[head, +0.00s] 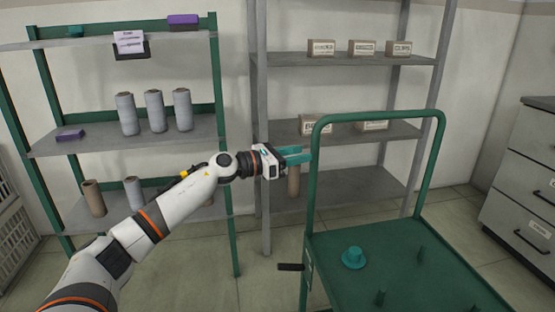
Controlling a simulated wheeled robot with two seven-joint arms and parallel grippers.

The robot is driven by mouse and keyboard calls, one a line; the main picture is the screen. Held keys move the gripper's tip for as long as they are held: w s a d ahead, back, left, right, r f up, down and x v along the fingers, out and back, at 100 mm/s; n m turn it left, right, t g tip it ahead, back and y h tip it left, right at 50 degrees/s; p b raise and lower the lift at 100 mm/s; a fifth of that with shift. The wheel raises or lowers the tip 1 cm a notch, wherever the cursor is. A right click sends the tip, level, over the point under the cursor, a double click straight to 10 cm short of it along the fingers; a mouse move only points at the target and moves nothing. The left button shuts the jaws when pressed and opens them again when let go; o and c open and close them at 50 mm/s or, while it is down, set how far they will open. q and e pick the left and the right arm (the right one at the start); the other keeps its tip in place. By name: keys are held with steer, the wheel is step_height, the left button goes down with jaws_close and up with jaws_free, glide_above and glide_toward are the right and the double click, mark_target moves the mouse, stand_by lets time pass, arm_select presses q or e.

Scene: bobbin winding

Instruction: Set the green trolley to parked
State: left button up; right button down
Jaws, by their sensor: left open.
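The green trolley (390,250) stands at the lower right, with an upright tubular handle frame (441,150) on its far side. A small black lever or pedal (290,267) sticks out to the left from its left side. My left gripper (298,156) has teal fingers and is open. It is up beside the left post of the handle frame, well above the black lever. I cannot tell whether the fingertips touch the post. My right gripper is out of view.
A teal spool-like piece (353,258) and several short green pegs are on the trolley deck. A brown tube (293,182) shows just below my left gripper. Green shelving (125,140) with cones stands left, grey shelving (350,58) behind, a drawer cabinet (525,170) right.

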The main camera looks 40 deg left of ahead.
arm_select(q)
steer(key=b+v, duration=0.1)
steer(key=v, duration=0.6)
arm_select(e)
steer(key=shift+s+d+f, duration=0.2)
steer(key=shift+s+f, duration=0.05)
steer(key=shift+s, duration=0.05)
arm_select(q)
steer(key=shift+w, duration=0.1)
